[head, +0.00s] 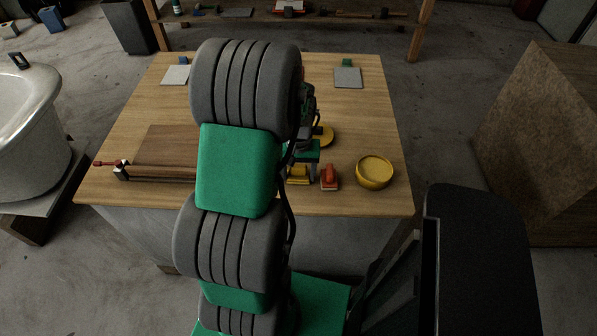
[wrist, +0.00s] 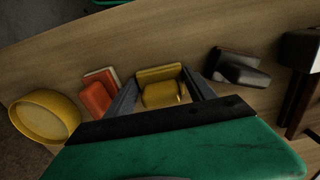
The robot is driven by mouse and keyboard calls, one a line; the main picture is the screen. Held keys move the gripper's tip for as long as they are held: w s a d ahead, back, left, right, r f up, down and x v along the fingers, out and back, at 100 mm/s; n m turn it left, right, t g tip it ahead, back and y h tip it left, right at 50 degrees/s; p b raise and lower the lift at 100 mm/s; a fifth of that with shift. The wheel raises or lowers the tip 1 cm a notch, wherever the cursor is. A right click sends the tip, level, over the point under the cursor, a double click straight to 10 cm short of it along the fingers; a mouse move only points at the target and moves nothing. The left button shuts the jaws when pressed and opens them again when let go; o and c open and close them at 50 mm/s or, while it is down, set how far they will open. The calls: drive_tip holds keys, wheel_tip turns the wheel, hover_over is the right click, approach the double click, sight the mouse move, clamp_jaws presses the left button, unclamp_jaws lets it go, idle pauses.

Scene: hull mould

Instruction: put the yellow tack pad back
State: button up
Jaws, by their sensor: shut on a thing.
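The yellow tack pad (head: 298,175) is near the front edge of the wooden workbench, under my arm's end. In the wrist view the yellow tack pad (wrist: 160,90) sits between the two fingers of my gripper (wrist: 160,77), with a finger against each side. My gripper (head: 300,166) is shut on it, pointing down. I cannot tell whether the pad touches the bench or hangs just above it. In the head view my arm hides part of the bench's middle and left.
A red pad (head: 329,178) and a yellow bowl (head: 375,173) stand to the right. A dark object (wrist: 238,68) lies on the other side. Grey squares (head: 348,78) (head: 176,75) lie at the back. A brown board (head: 165,145) lies left.

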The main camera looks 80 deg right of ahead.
drive_tip(key=shift+f, duration=0.15)
drive_tip(key=o, duration=1.2)
